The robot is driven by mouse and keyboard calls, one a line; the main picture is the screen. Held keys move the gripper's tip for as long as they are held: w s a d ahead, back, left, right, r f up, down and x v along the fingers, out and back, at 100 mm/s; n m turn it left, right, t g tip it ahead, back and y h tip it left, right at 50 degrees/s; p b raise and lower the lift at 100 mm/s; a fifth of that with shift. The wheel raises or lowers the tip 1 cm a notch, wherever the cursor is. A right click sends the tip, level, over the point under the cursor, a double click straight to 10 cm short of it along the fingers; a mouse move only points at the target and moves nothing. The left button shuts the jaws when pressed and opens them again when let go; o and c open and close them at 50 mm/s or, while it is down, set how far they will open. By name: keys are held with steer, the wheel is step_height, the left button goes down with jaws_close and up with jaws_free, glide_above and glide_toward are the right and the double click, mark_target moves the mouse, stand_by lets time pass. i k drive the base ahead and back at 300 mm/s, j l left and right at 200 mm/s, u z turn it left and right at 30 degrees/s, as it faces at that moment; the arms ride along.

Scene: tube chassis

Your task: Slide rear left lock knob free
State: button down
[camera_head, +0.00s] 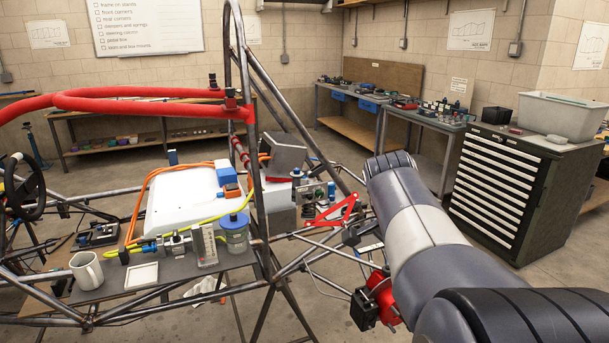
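The tube chassis (254,170) stands across the left and middle of the view, with its steering wheel at the left. Its rear corner nearest me has a red part (381,290) with a black block (364,310) beside it, partly behind my arm. I cannot make out which part there is the rear left lock knob; it is too small or hidden. A red triangular arm (338,211) sits above on the suspension tubes. My arm reaches up from the lower right and covers part of this corner. I cannot see my gripper.
A grey panel on the chassis carries a white mug (87,270), a small white tray (141,276) and a jar with a blue lid (234,236). A drawer cabinet (513,189) stands at the right. Workbenches line the back walls. Some floor is clear between chassis and benches.

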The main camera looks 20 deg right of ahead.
mark_target(310, 195)
steer(key=i+z, duration=0.1)
steer(key=i, duration=1.85)
